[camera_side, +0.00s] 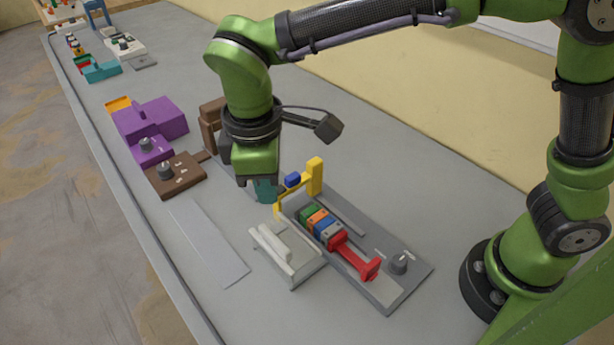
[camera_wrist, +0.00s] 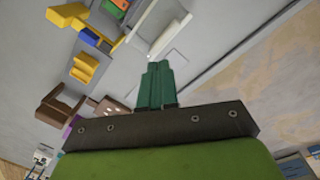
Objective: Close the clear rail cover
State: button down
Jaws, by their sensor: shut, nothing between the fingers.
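The clear rail cover (camera_side: 296,268) is a pale, see-through piece with a white bar (camera_side: 271,248) along it. It lies folded out on the left side of the grey base (camera_side: 389,305), beside the rail, and looks open. The rail carries a row of green, orange, blue and grey blocks (camera_side: 321,222), uncovered, with a red piece (camera_side: 352,255) at their near end. My gripper (camera_side: 264,190) has teal fingers, shut and empty, above the far end of the base and apart from the cover. In the wrist view its fingers (camera_wrist: 156,84) are together; the cover (camera_wrist: 160,25) shows beyond them.
A yellow bracket (camera_side: 315,175) with a blue block (camera_side: 292,180) stands at the base's far end, close to my gripper. Brown (camera_side: 175,176) and purple (camera_side: 149,122) boxes stand further left. A flat pale panel (camera_side: 208,243) lies on the table left of the cover.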

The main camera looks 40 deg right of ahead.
jog(key=s+a+f+n+h, duration=0.2)
jog(key=a+f+n+h, duration=0.15)
jog(key=a+n, duration=0.45)
send_over(278, 257)
jog(key=a, duration=0.2)
jog(key=shift+f, duration=3.4)
jog(key=d, duration=0.9)
jog(key=shift+f, duration=0.15)
jog(key=shift+d, duration=0.1)
